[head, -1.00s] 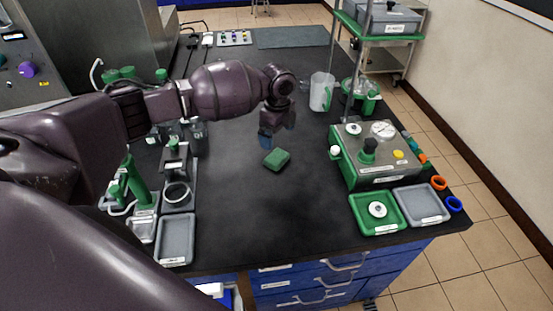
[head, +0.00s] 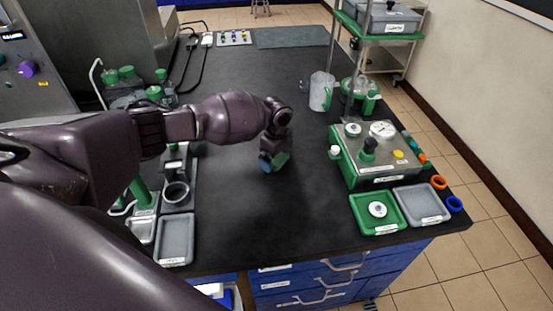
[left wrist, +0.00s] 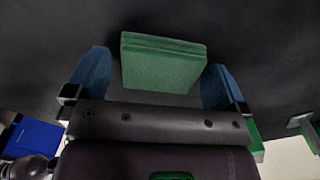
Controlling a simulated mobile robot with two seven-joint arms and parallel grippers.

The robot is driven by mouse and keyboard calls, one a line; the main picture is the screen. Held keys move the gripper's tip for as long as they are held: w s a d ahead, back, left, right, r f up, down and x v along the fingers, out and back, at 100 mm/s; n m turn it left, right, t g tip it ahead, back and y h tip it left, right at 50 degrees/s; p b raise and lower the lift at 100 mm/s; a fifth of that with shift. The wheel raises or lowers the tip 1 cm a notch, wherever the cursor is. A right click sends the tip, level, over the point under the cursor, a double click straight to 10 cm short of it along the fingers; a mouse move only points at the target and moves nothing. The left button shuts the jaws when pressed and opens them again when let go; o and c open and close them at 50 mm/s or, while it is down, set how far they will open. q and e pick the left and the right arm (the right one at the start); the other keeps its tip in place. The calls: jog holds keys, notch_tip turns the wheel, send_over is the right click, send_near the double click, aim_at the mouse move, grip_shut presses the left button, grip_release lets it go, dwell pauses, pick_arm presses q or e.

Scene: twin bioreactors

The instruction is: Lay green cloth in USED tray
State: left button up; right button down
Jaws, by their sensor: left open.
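The folded green cloth (head: 281,161) lies on the black bench top, partly hidden by my left gripper (head: 270,163). In the left wrist view the cloth (left wrist: 163,65) lies between the two blue fingertips, with a gap on each side. My left gripper is open and points down at the cloth. Three shallow trays show: a grey one (head: 175,249) at the front left, a green one (head: 367,222) holding a white round part, and a grey one (head: 422,205) at the right. Their labels are too small to read. My right gripper is not in view.
A green-and-steel unit (head: 375,155) with a gauge stands behind the right trays. A clear jug (head: 321,92) stands at the back right. Bottles (head: 128,88) and small equipment line the left side. The middle of the bench in front of the cloth is clear.

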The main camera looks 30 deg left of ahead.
pick_arm(q)
jog(key=c, duration=0.9)
jog(key=shift+r, duration=0.1)
